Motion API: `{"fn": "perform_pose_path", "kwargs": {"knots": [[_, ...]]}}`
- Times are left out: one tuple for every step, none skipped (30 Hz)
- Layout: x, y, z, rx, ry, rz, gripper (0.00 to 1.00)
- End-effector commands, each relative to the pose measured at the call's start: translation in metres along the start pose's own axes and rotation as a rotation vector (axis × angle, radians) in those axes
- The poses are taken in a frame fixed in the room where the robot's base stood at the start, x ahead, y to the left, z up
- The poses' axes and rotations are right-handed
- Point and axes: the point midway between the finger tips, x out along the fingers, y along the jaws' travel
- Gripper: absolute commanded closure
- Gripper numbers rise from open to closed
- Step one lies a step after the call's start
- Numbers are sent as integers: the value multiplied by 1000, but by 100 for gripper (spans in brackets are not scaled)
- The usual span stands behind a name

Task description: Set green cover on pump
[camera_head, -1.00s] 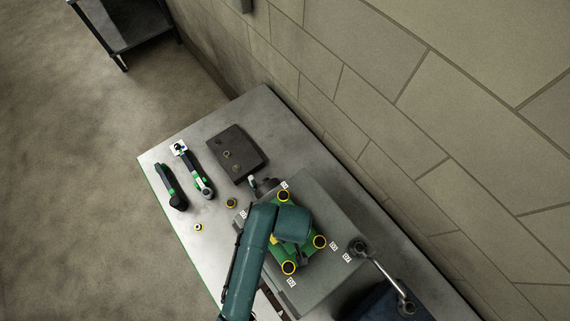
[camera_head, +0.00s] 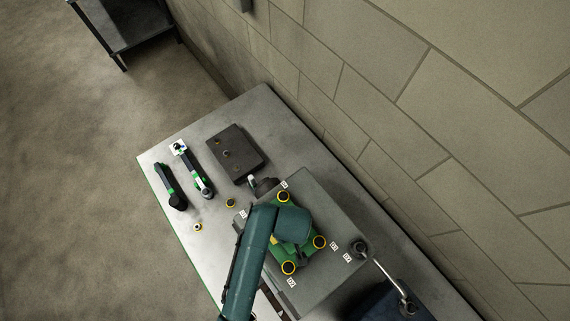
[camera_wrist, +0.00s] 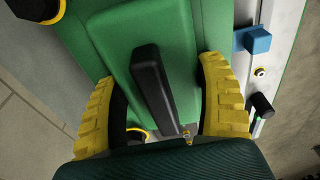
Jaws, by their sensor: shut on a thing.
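The green cover (camera_head: 313,229) lies over the top of the grey pump housing (camera_head: 325,205), with dark yellow-ringed fasteners at its visible corners. Whether it is fully seated is hidden. In the wrist view the green cover (camera_wrist: 112,45) fills the middle, with a raised black handle (camera_wrist: 150,88) on it. My gripper (camera_wrist: 160,105) has a yellow finger on each side of this handle and is shut on the cover. In the head view my teal arm and wrist hide part of the cover and the fingers.
A dark plate with holes (camera_head: 236,153) and two green-and-black tools, one on the left (camera_head: 170,186) and one beside it (camera_head: 194,170), lie on the bench (camera_head: 185,235). Two small yellow-ringed parts (camera_head: 230,203) (camera_head: 198,227) lie nearby. A metal rod (camera_head: 388,274) and dark blue object (camera_head: 380,303) are at right. A wall borders the bench.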

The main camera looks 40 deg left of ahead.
Motion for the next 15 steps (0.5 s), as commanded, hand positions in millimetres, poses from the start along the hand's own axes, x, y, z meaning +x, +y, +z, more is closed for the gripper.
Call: {"fn": "perform_pose_path", "kwargs": {"knots": [[-2,1,-1,0,2,4,67],[-2,1,-1,0,2,4,67],[-2,1,-1,0,2,4,67],[-2,1,-1,0,2,4,67],[-2,1,-1,0,2,4,67],[-2,1,-1,0,2,4,19],[-2,1,-1,0,2,3,13],[-1,1,-1,0,2,3,8],[-1,1,-1,0,2,3,0],[-1,1,-1,0,2,3,0],[-1,1,-1,0,1,2,0],[-1,1,0,0,1,2,0],[-1,0,0,0,1,2,0],[-1,0,0,0,1,1,0],[1,-1,1,0,-2,-3,0]]}}
